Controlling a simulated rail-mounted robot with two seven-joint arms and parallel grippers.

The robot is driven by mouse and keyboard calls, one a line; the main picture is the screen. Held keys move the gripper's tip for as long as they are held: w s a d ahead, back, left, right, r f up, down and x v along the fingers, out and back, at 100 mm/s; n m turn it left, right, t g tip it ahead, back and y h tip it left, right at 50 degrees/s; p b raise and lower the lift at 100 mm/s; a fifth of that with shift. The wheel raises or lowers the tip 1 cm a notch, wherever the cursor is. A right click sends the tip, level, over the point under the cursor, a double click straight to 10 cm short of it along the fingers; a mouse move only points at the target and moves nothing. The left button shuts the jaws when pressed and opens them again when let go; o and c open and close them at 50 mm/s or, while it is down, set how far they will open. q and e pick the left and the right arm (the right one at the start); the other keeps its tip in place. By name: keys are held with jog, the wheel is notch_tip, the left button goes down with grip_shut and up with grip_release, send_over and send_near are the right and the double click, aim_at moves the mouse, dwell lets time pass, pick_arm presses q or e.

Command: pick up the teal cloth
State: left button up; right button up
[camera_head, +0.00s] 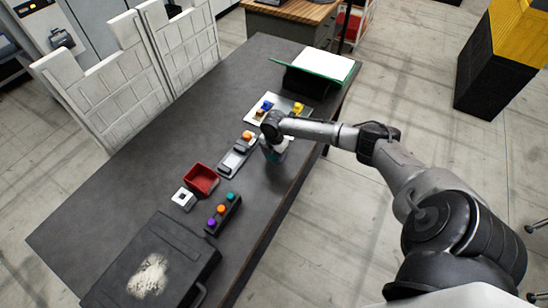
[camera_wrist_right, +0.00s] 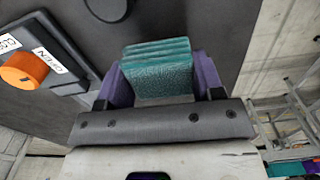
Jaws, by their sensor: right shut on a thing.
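The teal cloth (camera_wrist_right: 158,72) shows in the right wrist view as a folded, layered, textured pad. It sits between the two purple fingers of my right gripper (camera_wrist_right: 162,82), which is shut on it. In the head view my right gripper (camera_head: 274,152) points down over the dark table near its right edge. I cannot tell whether the cloth touches the table. My left gripper is in neither view.
A grey fixture with an orange knob (camera_head: 247,136) lies just left of the gripper. A pale plate with blue and yellow parts (camera_head: 284,100) is behind it. A red bin (camera_head: 201,180), a button block (camera_head: 222,213) and a dark case (camera_head: 184,250) stand nearer.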

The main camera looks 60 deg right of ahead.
jog(key=s+d+r, duration=0.4)
jog(key=s+r, duration=0.3)
jog(key=s, duration=0.4)
jog(key=shift+r+p, duration=0.35)
jog(key=shift+p, duration=0.05)
